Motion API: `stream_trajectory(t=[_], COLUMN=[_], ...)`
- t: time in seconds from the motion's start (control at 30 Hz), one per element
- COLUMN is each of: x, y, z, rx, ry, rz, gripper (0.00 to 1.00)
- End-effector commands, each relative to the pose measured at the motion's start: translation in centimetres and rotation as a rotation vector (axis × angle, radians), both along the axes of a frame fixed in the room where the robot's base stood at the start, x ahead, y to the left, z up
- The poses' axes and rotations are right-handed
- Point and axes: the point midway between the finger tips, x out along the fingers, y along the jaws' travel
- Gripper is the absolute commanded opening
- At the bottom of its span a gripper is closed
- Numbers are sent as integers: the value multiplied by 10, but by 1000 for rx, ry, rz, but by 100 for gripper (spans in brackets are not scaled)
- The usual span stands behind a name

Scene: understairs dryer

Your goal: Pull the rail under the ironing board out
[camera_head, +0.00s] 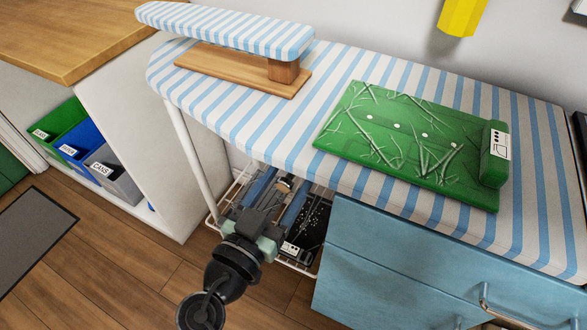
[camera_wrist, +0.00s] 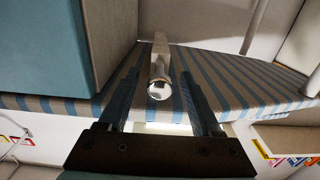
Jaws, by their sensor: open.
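The ironing board (camera_head: 285,132) has a blue-and-white striped cover and lies across the middle of the head view. In the wrist view its striped cover (camera_wrist: 245,88) shows behind the fingers. The rail (camera_wrist: 161,60) is a pale bar with a shiny round end, seen nearly end-on in the wrist view. My gripper (camera_wrist: 160,74) is open, with one dark finger on each side of the rail's round end. I cannot tell whether either finger touches it. In the head view my gripper (camera_head: 282,183) reaches under the board's front edge, and the board hides most of the rail.
A blue drawer cabinet (camera_head: 400,270) stands just right of my arm. A white wire basket (camera_head: 297,266) with dark items sits below my gripper. A white board leg (camera_head: 195,150) stands to the left. Sorting bins (camera_head: 78,145) are farther left. Open wooden floor (camera_head: 130,265) lies front left.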

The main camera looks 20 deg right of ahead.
Motion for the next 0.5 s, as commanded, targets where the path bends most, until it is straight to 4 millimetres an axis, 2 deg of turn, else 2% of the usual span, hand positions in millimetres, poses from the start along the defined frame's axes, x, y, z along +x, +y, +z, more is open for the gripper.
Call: stream_trajectory(t=[0.2,0.5], x=[16,19], y=[-20,-24], z=[0,0], rx=[1,1], ry=[-1,1], rz=[-1,1], gripper=[66,66])
